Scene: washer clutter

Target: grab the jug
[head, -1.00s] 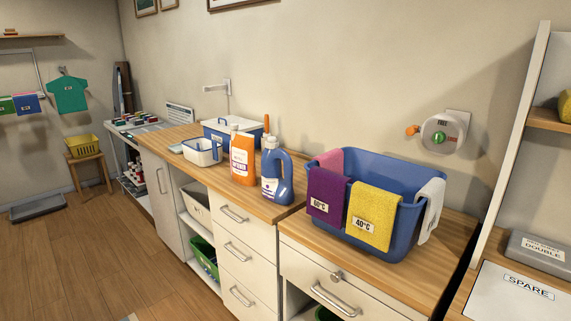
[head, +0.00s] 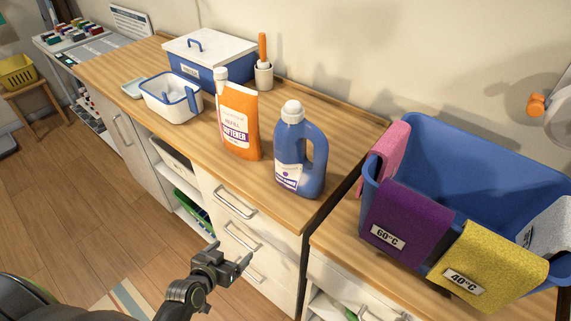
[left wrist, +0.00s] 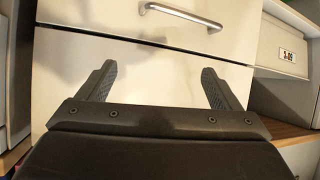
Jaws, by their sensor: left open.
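A white jug-like tub (head: 172,108) with a blue rim and a blue handle on its right stands on the wooden counter, left of the orange pouch. A blue bottle (head: 300,150) with a moulded side handle, white cap and label stands upright near the counter's right end. My left gripper (head: 232,254) is open and empty, in front of the drawers and below the counter top, nearer than both. In the left wrist view its two fingers (left wrist: 158,78) are spread before a white drawer front. Neither vessel shows there. My right gripper is not in view.
An orange softener pouch (head: 239,122) stands between the tub and the bottle. A blue box with a white lid (head: 210,55) and a cup with an orange-handled tool (head: 263,75) stand behind. A blue basket (head: 465,160) with cloths is at right. Drawer handles (head: 235,202) stick out below.

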